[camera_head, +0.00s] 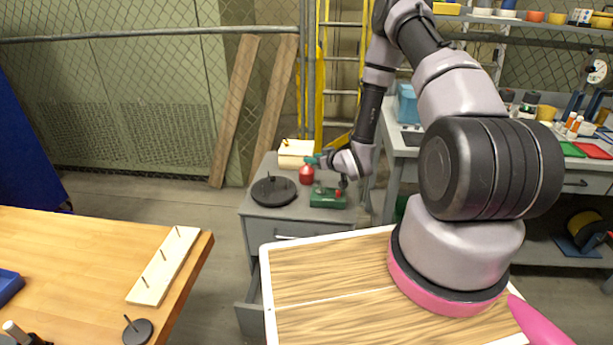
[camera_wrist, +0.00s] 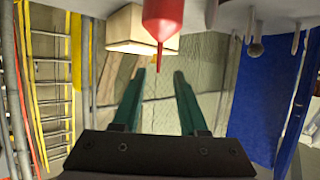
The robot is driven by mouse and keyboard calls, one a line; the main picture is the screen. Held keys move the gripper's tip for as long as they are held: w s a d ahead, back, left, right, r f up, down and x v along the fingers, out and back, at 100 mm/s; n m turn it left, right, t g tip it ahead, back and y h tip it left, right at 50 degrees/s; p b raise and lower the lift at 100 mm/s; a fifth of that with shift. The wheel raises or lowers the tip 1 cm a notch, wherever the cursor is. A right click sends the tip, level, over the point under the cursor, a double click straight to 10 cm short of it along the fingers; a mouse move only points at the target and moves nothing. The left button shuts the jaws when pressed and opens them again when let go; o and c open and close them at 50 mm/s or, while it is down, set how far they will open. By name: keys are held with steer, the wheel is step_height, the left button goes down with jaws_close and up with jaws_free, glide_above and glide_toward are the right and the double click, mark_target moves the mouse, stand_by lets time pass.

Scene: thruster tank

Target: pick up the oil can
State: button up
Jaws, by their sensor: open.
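The red oil can (camera_head: 306,176) stands on the grey cabinet top, between a dark round plate and a green device. My gripper (camera_head: 312,160) is close to the upper part of the can, and its teal fingers partly hide the top there. In the wrist view, which looks upside down, the red can (camera_wrist: 162,18) is at the top with its thin spout pointing down the picture. The open fingers of my gripper (camera_wrist: 159,72) lie on either side of the spout tip in that view. I cannot tell how far the tip is from them in depth.
On the cabinet (camera_head: 292,212) are a dark plate with a peg (camera_head: 273,191), a green device with a red part (camera_head: 328,197) and a pale wooden block (camera_head: 296,153) behind the can. Yellow ladders and leaning planks (camera_head: 236,110) stand behind. A workbench is at right.

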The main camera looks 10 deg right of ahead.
mark_target(307, 168)
steer(key=x, duration=0.8)
steer(key=shift+w, duration=0.25)
jaws_close()
stand_by(1.1)
